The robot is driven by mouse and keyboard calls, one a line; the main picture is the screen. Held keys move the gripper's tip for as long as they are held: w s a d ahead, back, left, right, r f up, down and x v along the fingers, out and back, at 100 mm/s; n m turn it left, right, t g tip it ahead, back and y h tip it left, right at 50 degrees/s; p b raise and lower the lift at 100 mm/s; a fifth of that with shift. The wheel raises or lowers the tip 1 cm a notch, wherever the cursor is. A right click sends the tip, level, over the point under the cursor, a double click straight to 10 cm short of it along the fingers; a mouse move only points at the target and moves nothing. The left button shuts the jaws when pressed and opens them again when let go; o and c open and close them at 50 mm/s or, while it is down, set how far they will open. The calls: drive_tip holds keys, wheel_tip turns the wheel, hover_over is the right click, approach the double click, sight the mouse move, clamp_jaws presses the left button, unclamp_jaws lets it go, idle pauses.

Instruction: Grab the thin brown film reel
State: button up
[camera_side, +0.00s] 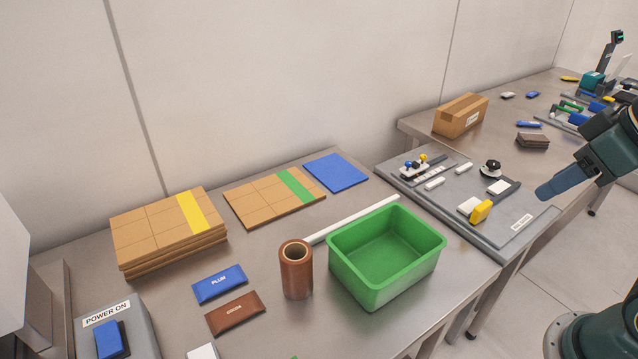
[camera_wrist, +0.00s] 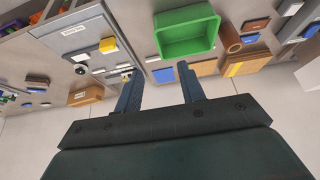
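The brown film reel (camera_side: 296,272) is a hollow brown roll standing upright on the metal table, left of the green bin, in the side view. In the wrist view the reel (camera_wrist: 229,40) appears to the right of the bin. My gripper (camera_side: 546,190) is at the right of the side view, raised and well away from the reel. In the wrist view my gripper (camera_wrist: 160,70) has its two fingers apart with nothing between them. Only one finger can be made out in the side view.
A green bin (camera_side: 340,262) stands right beside the reel, with a white bar (camera_side: 350,220) behind it. Blue (camera_side: 220,284) and brown (camera_side: 236,314) packets lie to the left. Stacked cardboard sheets (camera_side: 150,235) lie further back. A grey board (camera_side: 450,215) with small parts lies between bin and gripper.

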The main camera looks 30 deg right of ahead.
idle(0.3)
drive_tip(key=o, duration=1)
drive_tip(key=shift+c, duration=0.2)
drive_tip(key=n+g+y, duration=0.3)
drive_tip(key=n, duration=0.7)
hover_over(299, 244)
drive_tip(key=s+d, duration=0.1)
drive_tip(key=s, duration=0.3)
wheel_tip(299, 244, down, 13)
drive_tip(key=shift+s, duration=0.15)
drive_tip(key=shift+d, duration=0.1)
drive_tip(key=shift+x, duration=4.2)
